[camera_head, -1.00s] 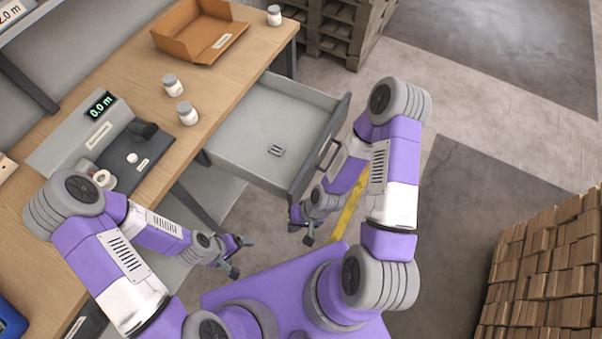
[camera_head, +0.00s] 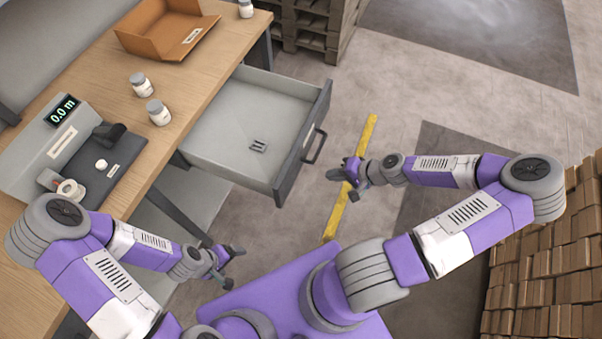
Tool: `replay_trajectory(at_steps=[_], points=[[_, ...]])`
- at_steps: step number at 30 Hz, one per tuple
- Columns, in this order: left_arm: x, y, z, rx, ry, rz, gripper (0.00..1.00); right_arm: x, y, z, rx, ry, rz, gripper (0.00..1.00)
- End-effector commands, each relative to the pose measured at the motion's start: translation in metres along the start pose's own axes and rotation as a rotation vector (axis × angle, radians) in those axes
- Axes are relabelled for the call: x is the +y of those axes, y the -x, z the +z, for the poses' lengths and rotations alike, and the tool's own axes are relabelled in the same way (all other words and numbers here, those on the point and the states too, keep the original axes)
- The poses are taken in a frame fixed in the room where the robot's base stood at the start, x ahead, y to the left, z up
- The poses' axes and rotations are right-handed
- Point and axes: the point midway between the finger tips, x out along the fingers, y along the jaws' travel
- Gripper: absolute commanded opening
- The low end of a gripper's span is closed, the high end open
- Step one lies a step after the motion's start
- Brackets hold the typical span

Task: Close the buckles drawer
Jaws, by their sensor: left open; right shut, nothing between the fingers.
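The drawer (camera_head: 215,150) under the wooden bench is pulled far out to the right. A small dark buckle-like piece (camera_head: 258,146) lies on its floor. Its dark front panel (camera_head: 291,165) carries a bar handle (camera_head: 315,147) on the outer side. My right gripper (camera_head: 346,177) is shut and empty, just right of the handle and apart from it.
The bench top (camera_head: 125,110) holds a brown open box (camera_head: 165,28), several white jars (camera_head: 158,112) and a grey device with a display (camera_head: 62,108). Stacked cartons (camera_head: 550,240) stand at the right, pallets (camera_head: 318,28) at the back.

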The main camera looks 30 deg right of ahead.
Motion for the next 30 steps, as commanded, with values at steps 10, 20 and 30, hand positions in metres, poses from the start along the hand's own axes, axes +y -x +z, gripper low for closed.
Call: replay_trajectory(at_steps=[10, 20, 30], points=[[-0.008, -0.022, -0.001, 0.0, 0.0, 0.0, 0.89, 0.003, -0.04, -0.001, 0.002, 0.003, -0.001, 0.0], [-0.018, -0.048, -0.002, 0.0, 0.0, 0.0, 0.89, 0.003, -0.101, -0.001, 0.001, 0.002, -0.002, 0.0], [-0.021, -0.056, -0.003, 0.0, 0.0, 0.0, 0.89, -0.023, -0.125, -0.002, 0.004, 0.001, 0.0, 0.0]])
